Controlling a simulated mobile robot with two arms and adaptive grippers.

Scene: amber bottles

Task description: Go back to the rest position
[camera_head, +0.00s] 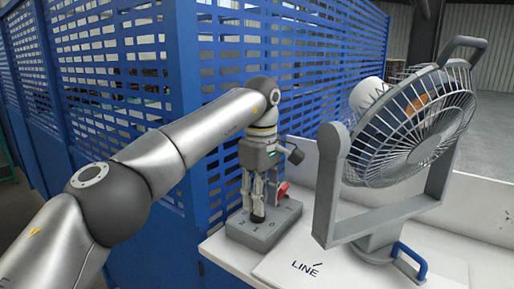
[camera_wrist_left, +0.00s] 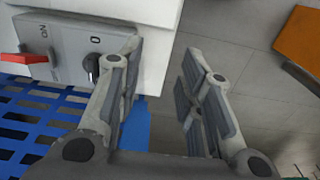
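My left gripper (camera_head: 257,212) points down above a grey switch box (camera_head: 262,234) on the white table. The grey box also shows there (camera_wrist_left: 75,42), with a red lever (camera_wrist_left: 12,60) and a black knob (camera_wrist_left: 92,68). The left finger partly overlaps the knob in that view; I cannot tell whether they touch. The red lever shows behind the fingers in the head view (camera_head: 282,191). My right gripper is not in view.
A large caged fan (camera_head: 415,125) on a grey stand is right of my left arm, with a blue handle (camera_head: 409,262) at its base. A white cylinder (camera_head: 367,94) shows behind it. Blue slatted fencing (camera_head: 185,110) runs close behind the arm. The white table (camera_head: 235,256) has bare room in front.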

